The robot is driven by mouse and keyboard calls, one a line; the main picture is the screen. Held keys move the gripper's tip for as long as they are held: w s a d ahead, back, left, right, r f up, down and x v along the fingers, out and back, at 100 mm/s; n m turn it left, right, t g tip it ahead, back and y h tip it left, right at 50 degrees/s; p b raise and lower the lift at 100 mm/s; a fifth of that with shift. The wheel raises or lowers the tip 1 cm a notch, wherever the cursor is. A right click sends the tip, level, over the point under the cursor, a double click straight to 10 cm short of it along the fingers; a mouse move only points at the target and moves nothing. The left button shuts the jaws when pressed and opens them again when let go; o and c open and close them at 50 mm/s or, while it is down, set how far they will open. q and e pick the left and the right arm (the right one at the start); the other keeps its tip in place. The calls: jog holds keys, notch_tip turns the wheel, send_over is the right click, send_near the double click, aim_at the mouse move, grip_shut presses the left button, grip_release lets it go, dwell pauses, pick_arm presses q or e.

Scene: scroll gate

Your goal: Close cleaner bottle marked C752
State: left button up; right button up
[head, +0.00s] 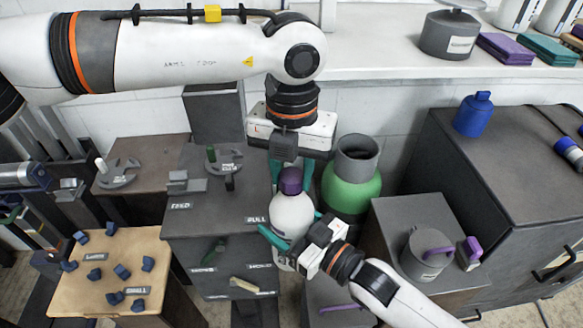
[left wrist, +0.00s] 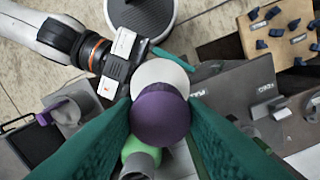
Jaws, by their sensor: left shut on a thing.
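The cleaner bottle (head: 291,216) is white with a purple cap (head: 290,183) and looks upright in the middle of the head view. No C752 mark is legible. My left gripper (head: 291,172) comes down from above, its teal fingers shut on the cap. In the left wrist view the cap (left wrist: 160,118) sits between both fingers, with the white bottle shoulder (left wrist: 160,72) behind it. The cap covers the bottle mouth, but I cannot tell how tightly it sits. My right gripper (head: 292,231) reaches in from the lower right, its teal fingers around the bottle body.
A green container with a grey collar (head: 352,180) stands close behind the bottle. A grey drawer unit (head: 225,195) is at left, a wooden-topped table with blue pieces (head: 105,265) farther left. A grey mug (head: 425,255) and a dark cabinet (head: 500,165) are at right.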

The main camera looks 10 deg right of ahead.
pick_arm(q)
jog(key=m, duration=1.2)
jog(key=o, duration=1.2)
jog(key=shift+c, duration=0.2)
jog(key=shift+r, duration=0.1)
notch_tip(320, 180, up, 12)
jog(key=shift+w, duration=0.1)
